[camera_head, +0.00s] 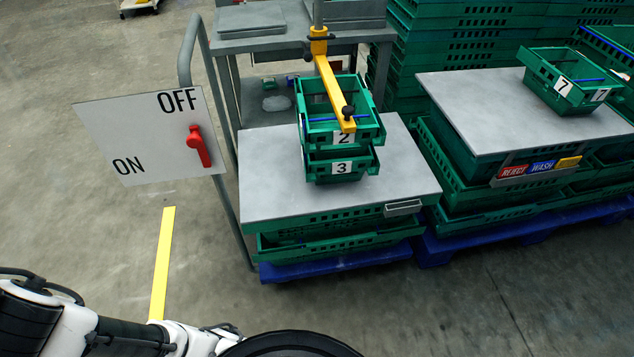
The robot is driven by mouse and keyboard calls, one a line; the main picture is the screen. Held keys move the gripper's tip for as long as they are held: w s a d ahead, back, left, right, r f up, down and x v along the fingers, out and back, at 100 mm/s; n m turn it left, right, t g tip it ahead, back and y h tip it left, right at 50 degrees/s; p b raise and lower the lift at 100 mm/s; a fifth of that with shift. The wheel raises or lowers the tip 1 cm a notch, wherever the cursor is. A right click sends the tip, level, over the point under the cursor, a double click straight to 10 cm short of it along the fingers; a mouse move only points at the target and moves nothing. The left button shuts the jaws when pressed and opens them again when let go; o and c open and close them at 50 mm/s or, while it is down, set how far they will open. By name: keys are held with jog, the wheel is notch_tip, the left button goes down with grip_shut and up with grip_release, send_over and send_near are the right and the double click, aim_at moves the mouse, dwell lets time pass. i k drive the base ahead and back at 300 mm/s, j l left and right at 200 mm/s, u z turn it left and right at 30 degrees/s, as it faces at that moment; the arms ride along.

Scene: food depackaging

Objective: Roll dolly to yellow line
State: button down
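The yellow line (162,262) is a short strip on the concrete floor at left centre. Its lower end is hidden behind my arm at the bottom left. No thing is plainly marked as the dolly. A tall grey bent handle bar (187,60) stands right of the line, beside a grey-topped stack of green crates (335,240) on a blue base (340,264). The base stands to the right of the line, apart from it. Wheels under it do not show. My gripper's fingers cannot be made out; only arm parts show.
A white ON/OFF sign (135,140) with a red lever (199,146) stands above the line. Crates 2 (343,117) and 3 (340,167) sit on the grey top under a yellow arm (333,85). A second crate stack (450,195) stands right. Floor at left is clear.

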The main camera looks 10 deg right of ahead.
aim_at(303, 229)
jog(key=i+l+u, duration=0.2)
jog(key=u, duration=0.15)
jog(key=i+l+u, duration=0.5)
jog(key=u, duration=0.2)
